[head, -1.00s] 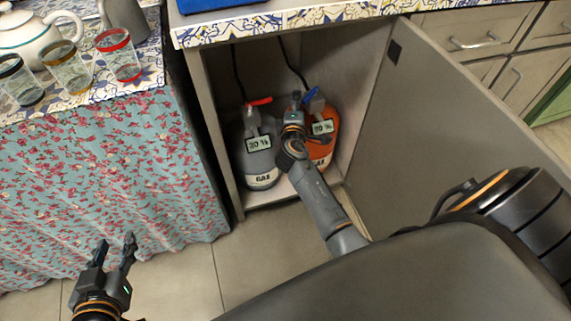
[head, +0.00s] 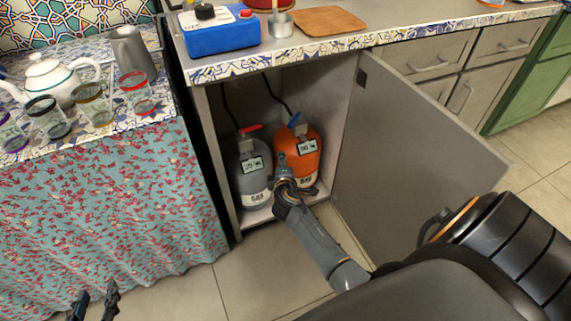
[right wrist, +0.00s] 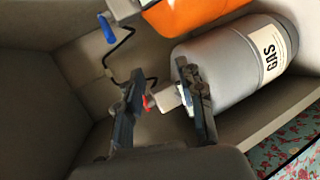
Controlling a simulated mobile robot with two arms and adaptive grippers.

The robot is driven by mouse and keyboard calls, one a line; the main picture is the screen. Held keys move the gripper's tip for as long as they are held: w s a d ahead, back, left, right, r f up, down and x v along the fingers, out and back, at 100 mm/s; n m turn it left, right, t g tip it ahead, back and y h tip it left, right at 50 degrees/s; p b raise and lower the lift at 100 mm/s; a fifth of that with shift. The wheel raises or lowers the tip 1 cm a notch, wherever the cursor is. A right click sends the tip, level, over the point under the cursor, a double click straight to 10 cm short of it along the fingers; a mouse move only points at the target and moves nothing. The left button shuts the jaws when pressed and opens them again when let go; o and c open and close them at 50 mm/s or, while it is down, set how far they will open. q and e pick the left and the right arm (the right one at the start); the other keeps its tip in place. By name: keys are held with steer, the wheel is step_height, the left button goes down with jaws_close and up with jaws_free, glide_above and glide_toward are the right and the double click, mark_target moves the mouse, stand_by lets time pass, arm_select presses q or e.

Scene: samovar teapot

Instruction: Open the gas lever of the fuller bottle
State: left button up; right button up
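A grey gas bottle (head: 253,183) with a red lever (head: 250,128) stands in the open cabinet. An orange gas bottle (head: 299,150) with a blue lever (head: 294,119) stands to its right. Each has a small percentage label; the digits are too small to read surely. My right gripper (head: 285,178) is in front of the bottles. In the right wrist view it is open (right wrist: 163,98), with the red lever (right wrist: 150,102) and the grey bottle's valve showing between its fingers. The blue lever (right wrist: 108,28) is at upper left there. My left gripper (head: 94,300) is open and empty at lower left.
The cabinet door (head: 400,150) stands open to the right. A cloth-covered table (head: 100,210) with a teapot (head: 58,80) and several glasses is on the left. The counter edge (head: 300,48) overhangs the bottles. Black hoses (head: 277,94) run up behind them.

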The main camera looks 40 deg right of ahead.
steer(key=s+a+f+m+g+y+p, duration=0.1)
steer(key=s+a+f+p, duration=0.2)
steer(key=s+f, duration=0.2)
steer(key=s+a+f+g+y+p, duration=0.2)
steer(key=s+a+f+p, duration=0.1)
steer(key=s+f+p, duration=0.1)
steer(key=shift+s+a+f+m+g+y, duration=0.35)
steer(key=shift+s+f, duration=0.3)
steer(key=shift+s, duration=0.5)
